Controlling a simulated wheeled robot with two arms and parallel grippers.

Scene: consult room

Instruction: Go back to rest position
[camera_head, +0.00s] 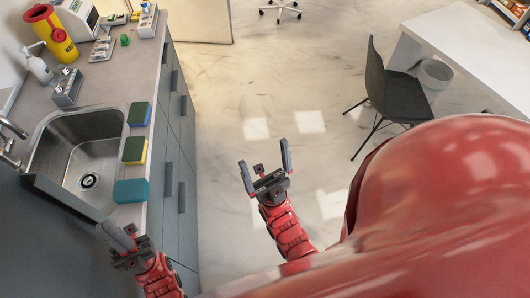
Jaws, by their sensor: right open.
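Both of my red arms reach forward at the lower part of the head view. My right gripper (264,160) is open and empty, its two fingers spread wide above the pale floor, to the right of the counter. My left gripper (119,236) is lower and further left, beside the counter's front edge and near the teal sponge. I see it at a steep angle, so its finger gap does not show clearly. I see no object in it.
The counter (96,88) on the left holds a sink (75,160), several sponges (135,149), a soap dispenser (40,66) and a yellow-red waste container (50,33). A dark chair (395,92) and white desk (465,45) stand right. The floor (290,70) between is clear.

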